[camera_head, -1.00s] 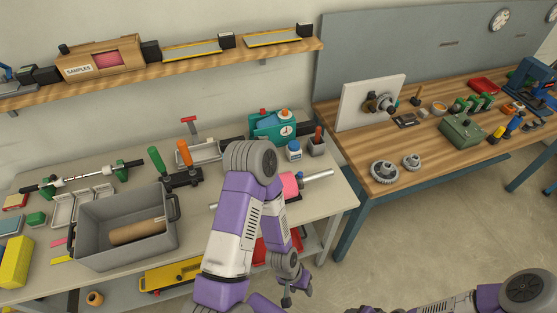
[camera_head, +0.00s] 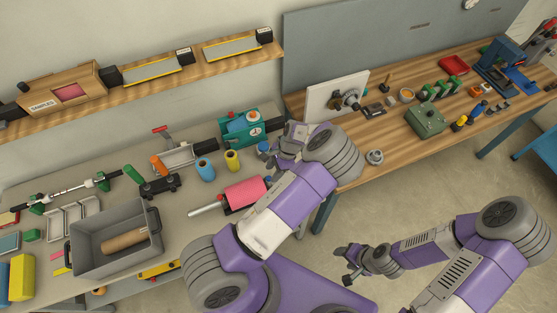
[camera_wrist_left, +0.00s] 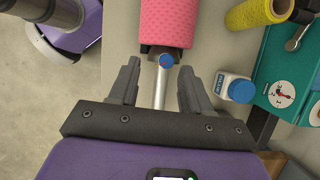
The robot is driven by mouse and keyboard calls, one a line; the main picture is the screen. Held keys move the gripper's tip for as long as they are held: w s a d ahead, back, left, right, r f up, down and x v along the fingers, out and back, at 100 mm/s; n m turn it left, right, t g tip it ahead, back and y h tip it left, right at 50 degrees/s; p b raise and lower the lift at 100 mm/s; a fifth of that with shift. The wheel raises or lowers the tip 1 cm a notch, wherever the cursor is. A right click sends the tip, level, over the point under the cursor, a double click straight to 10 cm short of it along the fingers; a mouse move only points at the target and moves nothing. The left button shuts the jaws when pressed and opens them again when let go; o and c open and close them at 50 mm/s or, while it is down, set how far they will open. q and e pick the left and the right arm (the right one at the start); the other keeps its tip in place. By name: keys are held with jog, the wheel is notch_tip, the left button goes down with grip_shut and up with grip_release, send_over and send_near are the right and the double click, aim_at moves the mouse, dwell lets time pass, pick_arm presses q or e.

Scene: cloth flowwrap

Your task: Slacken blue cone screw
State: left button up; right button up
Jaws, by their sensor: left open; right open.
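A pink roll (camera_head: 245,193) sits on a silver shaft on the left workbench. In the left wrist view the pink roll (camera_wrist_left: 167,22) is at the top, and a small blue screw piece with a red rim (camera_wrist_left: 166,61) sits at its near end on the shaft (camera_wrist_left: 160,90). My left gripper (camera_wrist_left: 159,75) is open, with one finger on each side of the shaft and the blue piece; no contact shows. In the head view my left gripper (camera_head: 268,155) is above the bench, beyond the roll. My right gripper (camera_head: 355,264) is open and empty over the floor.
A white bottle with a blue cap (camera_wrist_left: 236,88) stands right of my left gripper. A yellow roll (camera_head: 232,160), a blue roll (camera_head: 205,169) and a teal machine (camera_head: 241,128) stand behind the pink roll. A grey bin (camera_head: 85,262) is at the left.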

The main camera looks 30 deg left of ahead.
aim_at(269, 178)
pick_arm(q)
jog(key=f, duration=0.2)
jog(key=a+f+m, duration=0.1)
jog(key=shift+w+f+p, duration=0.2)
jog(key=shift+f+p, duration=0.15)
jog(key=shift+p, duration=0.05)
jog(key=shift+s+a+f, duration=0.1)
jog(key=shift+a+f, duration=0.05)
jog(key=shift+f, duration=0.45)
grip_shut()
